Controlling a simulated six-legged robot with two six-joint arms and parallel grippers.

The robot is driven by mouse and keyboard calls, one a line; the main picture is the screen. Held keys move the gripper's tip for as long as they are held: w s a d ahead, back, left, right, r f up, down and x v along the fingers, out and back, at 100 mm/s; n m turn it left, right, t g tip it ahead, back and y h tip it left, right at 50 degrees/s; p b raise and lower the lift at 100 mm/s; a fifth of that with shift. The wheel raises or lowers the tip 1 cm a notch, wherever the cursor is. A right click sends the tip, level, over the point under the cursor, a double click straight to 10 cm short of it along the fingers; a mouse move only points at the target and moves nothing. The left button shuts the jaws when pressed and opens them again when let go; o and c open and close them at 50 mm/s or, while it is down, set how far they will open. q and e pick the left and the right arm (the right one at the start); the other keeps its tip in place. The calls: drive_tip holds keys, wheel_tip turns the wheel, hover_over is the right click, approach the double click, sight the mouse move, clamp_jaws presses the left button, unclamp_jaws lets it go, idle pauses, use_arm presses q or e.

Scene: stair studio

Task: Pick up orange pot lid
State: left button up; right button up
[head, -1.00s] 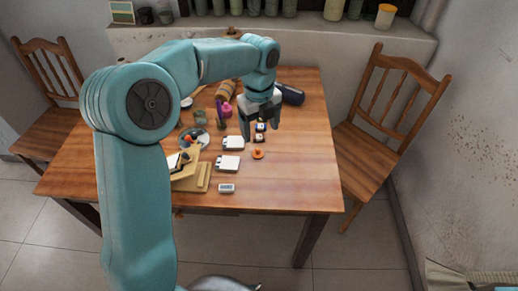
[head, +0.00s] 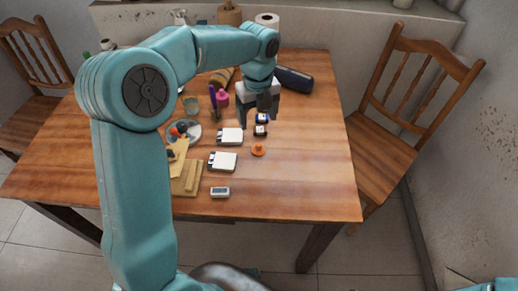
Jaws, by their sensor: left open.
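The orange pot lid (head: 258,150) is a small round orange piece with a raised middle. It lies on the wooden table (head: 310,180), right of the white box-like pieces. My left gripper (head: 257,124) hangs above the table, just beyond the lid, with its fingers apart and pointing down. It is not touching the lid. Two small blue, white and dark pieces (head: 260,131) show between and below its fingers.
Two white pieces (head: 223,162) lie left of the lid. A small grey device (head: 220,192) lies nearer the front edge. A plate (head: 187,132), a pink bottle (head: 222,98) and a dark case (head: 294,79) stand around. The right part of the table is clear.

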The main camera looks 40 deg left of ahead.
use_arm(q)
hover_over(259, 144)
drive_tip(key=f, duration=0.6)
drive_tip(key=shift+s+a+f+b, duration=0.1)
drive_tip(key=shift+s+f+b, duration=0.2)
drive_tip(key=shift+s+d+f, duration=0.2)
drive_tip(key=shift+f, duration=0.25)
drive_tip(key=shift+w+a+f, duration=0.1)
drive_tip(key=shift+w+f, duration=0.15)
drive_tip(key=shift+f, duration=1.15)
drive_tip(key=shift+w+a+f, duration=0.1)
drive_tip(key=shift+w+f, duration=0.1)
drive_tip(key=shift+f, duration=1.15)
drive_tip(key=c, duration=1.1)
